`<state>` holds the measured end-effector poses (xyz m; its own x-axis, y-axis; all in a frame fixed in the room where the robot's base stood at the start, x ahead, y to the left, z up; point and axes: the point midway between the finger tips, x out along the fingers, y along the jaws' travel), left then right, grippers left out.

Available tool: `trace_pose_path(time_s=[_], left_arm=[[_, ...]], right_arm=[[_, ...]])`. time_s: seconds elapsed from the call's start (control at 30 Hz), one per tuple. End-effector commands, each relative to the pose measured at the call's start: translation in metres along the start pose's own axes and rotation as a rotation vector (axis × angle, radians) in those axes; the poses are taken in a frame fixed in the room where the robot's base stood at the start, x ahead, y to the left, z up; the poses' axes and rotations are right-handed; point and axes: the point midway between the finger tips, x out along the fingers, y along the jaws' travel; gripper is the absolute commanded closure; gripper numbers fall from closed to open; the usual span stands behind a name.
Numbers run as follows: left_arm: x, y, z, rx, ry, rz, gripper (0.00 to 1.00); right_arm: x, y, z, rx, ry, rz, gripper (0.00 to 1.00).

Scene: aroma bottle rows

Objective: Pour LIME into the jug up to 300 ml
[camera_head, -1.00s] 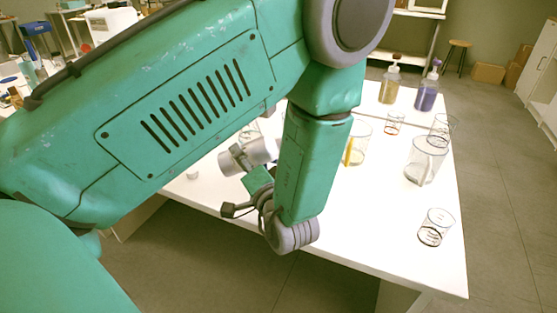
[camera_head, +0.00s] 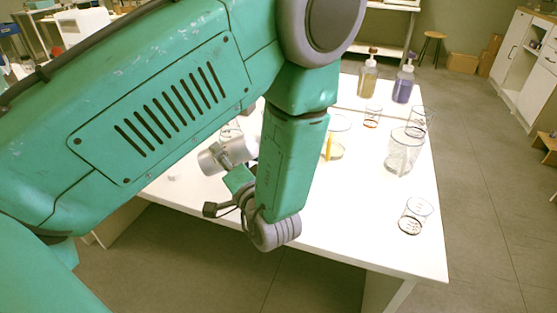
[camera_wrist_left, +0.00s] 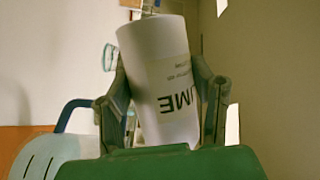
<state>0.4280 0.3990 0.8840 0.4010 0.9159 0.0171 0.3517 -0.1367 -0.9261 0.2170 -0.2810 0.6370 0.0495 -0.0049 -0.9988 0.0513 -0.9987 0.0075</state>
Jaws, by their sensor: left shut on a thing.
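My left gripper (camera_wrist_left: 165,105) is shut on a white cylindrical bottle (camera_wrist_left: 165,75). Its label shows sideways-turned dark letters, partly hidden, that fit LIME. In the head view the bottle (camera_head: 226,154) looks tipped well over beside my green forearm, above the left part of the table; its fingers are hard to make out there. A large clear jug-like vessel (camera_head: 403,152) stands on the right of the table. Another clear vessel (camera_head: 337,140) with a yellow upright strip is partly behind my forearm. I cannot read a fill level. My right gripper is not in view.
The white table (camera_head: 350,215) also bears a small glass (camera_head: 415,216) at the front right, more glassware behind, and yellowish (camera_head: 367,82) and purple (camera_head: 403,86) pump bottles at the back. My arm hides much of the left side. The table's front middle is clear.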

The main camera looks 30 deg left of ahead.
Motion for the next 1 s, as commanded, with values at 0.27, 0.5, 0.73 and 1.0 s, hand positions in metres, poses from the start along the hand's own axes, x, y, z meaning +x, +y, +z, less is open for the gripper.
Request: trace_pose_path(time_s=[0.27, 0.5, 0.73, 1.0], left_arm=[[0.0002, -0.0020, -0.0009, 0.008, 0.002, -0.005, 0.91], [0.0002, -0.0032, -0.0014, 0.022, 0.005, -0.011, 0.91], [0.0003, -0.0033, -0.0013, 0.028, 0.006, -0.013, 0.91], [0.0003, -0.0033, -0.0012, 0.027, 0.006, -0.013, 0.91]], right_arm=[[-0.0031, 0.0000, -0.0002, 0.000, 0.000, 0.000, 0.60], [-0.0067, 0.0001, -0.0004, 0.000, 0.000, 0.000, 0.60], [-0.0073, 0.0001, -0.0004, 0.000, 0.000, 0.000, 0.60], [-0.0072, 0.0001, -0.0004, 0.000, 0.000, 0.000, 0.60]])
